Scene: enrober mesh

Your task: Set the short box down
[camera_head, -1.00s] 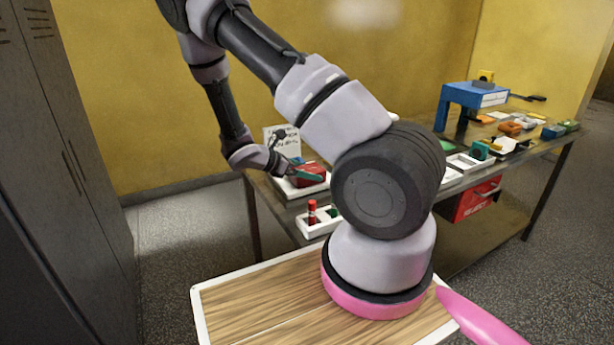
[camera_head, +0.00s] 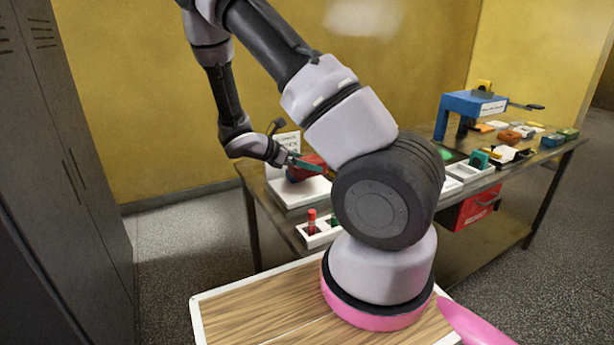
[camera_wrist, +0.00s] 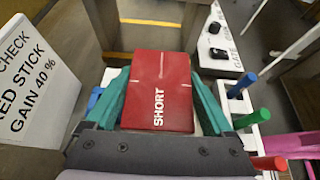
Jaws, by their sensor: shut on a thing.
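The short box is red with a white "SHORT" label and shows in the wrist view (camera_wrist: 160,95). In the head view, the red box (camera_head: 309,166) appears tilted over the back part of a white plate (camera_head: 300,197) on the bench. My gripper (camera_wrist: 158,105) is shut on it, with one green finger along each side. The gripper also shows in the head view (camera_head: 305,162). I cannot tell from these views whether the box touches the plate; its underside is hidden.
A white sign (camera_wrist: 32,78) stands close left of the gripper in the wrist view. A white rack with red, green and blue sticks (camera_head: 318,237) stands in front of the plate. Farther right on the bench (camera_head: 470,197) are a blue stand (camera_head: 470,103) and several small parts.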

